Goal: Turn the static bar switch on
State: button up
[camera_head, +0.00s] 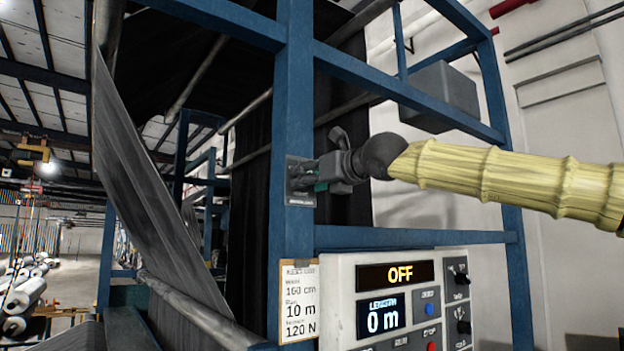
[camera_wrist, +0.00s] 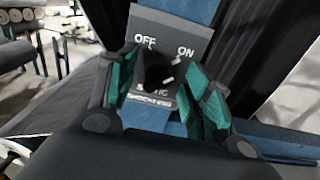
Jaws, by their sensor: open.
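The static bar switch is a grey plate on a blue upright post. In the wrist view the plate (camera_wrist: 178,28) carries the words OFF at left and ON at right, with lettering below that is partly covered. A dark switch knob (camera_wrist: 160,70) with small white marks sits mid-plate; I cannot tell its setting. My gripper (camera_wrist: 163,85) is open, its teal-padded fingers on either side of the knob. I cannot tell whether they touch it. In the head view my gripper (camera_head: 312,180) is right up at the plate (camera_head: 301,199), hiding the knob.
A control panel (camera_head: 346,284) reading OFF and 0 m stands below right of the post. A paper card (camera_head: 299,303) hangs beside it. Blue frame bars (camera_head: 410,237) cross above and below my arm. Dark fabric (camera_head: 345,215) hangs behind.

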jog(key=v, duration=1.2)
jog(key=shift+d, duration=0.1)
